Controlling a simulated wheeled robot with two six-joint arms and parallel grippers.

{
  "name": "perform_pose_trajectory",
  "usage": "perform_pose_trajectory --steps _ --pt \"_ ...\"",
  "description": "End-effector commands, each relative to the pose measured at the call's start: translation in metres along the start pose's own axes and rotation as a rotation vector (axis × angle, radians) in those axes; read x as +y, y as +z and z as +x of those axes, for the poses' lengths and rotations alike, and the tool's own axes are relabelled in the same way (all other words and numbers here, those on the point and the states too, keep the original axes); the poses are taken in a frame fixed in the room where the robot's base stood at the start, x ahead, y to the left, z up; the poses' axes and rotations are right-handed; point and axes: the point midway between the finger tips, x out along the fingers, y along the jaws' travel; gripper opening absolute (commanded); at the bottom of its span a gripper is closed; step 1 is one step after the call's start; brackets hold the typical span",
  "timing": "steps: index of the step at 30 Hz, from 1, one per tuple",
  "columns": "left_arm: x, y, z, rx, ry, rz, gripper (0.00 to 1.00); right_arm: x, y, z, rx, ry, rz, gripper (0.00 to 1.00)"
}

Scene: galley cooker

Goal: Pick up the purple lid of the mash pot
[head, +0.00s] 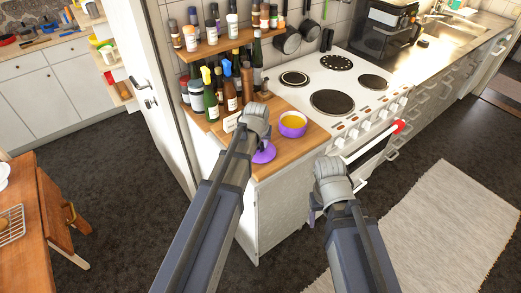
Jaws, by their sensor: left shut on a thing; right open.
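The purple mash pot (292,131) stands uncovered on the wooden counter left of the cooker, with yellow mash (292,121) showing inside. The purple lid (264,154) is apart from the pot, in front and to its left, near the counter's front edge. My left gripper (257,140) is at the lid and shut on it; its wrist and arm hide the fingertips and part of the lid. I cannot tell whether the lid touches the counter. My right gripper (314,210) is open and empty, low in front of the counter and cooker; its fingers are partly hidden.
Several bottles and jars (230,95) crowd the back of the counter (312,137), below a wooden shelf (235,41) of spice jars. The white cooker (350,80) has bare hotplates, and a red item (399,127) is at its front rail.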

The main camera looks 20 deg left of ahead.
Motion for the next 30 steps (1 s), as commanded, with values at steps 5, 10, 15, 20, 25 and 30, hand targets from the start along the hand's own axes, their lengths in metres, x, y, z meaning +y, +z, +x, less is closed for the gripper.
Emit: perform_pose_trajectory --steps 5,10,15,20,25,30 --pt "0.0 -0.001 -0.002 0.0 0.0 0.0 0.0 0.0 0.0 -0.002 0.0 0.0 0.0 0.62" --pt "0.0 -0.004 -0.01 0.0 0.0 0.0 0.0 0.001 0.001 -0.011 0.0 0.0 0.0 0.62" --pt "0.0 -0.011 -0.028 0.0 0.0 0.0 0.0 0.003 0.002 -0.03 0.0 0.0 -0.001 0.62" --pt "0.0 -0.021 -0.05 0.0 0.0 0.0 0.0 0.005 0.003 -0.054 0.0 0.0 -0.001 0.62" --pt "0.0 -0.031 -0.075 0.0 0.0 0.0 0.0 0.008 0.005 -0.08 0.0 0.0 -0.002 0.62" --pt "0.0 -0.037 -0.09 0.0 0.0 0.0 0.0 0.009 0.006 -0.097 0.0 -0.001 0.0 0.62"
